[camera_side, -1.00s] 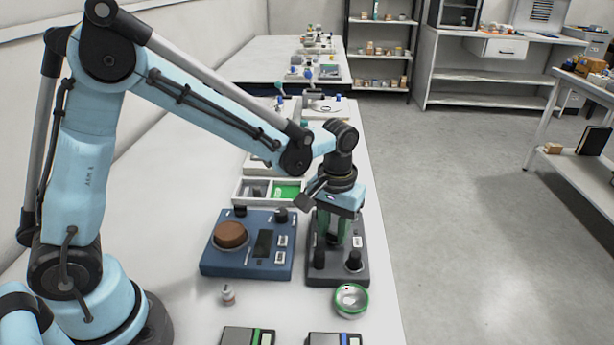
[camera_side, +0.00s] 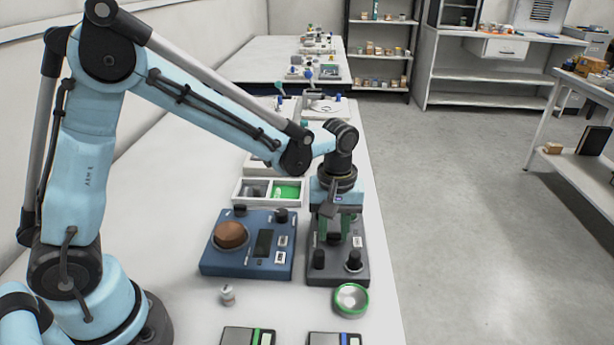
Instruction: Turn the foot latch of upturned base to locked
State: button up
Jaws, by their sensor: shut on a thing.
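The upturned base (camera_side: 338,273) is a dark grey box with black knob-like feet, lying on the white table right of the blue base. My gripper (camera_side: 337,232) points down over its middle, with green fingers shut on a part of it. That part is most likely the foot latch, but the fingers and wrist largely hide it. I cannot read the latch's position. Two black feet (camera_side: 319,259) show at the near end of the base, in front of the fingers.
A blue base (camera_side: 247,262) with a brown round piece (camera_side: 231,235) stands close on the left. A green-rimmed dish (camera_side: 351,299) sits just in front of the grey base. A small bottle (camera_side: 227,295) stands front left. A tray with compartments (camera_side: 243,191) lies behind.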

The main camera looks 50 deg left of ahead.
aim_at(333, 233)
jog(key=o, duration=1.1)
jog(key=shift+c, duration=0.2)
notch_tip(333, 233, up, 12)
jog(key=s+a+f+m+t, duration=0.2)
jog(key=s+a+m+t, duration=0.5)
jog(key=s+m, duration=0.2)
jog(key=shift+s, duration=0.95)
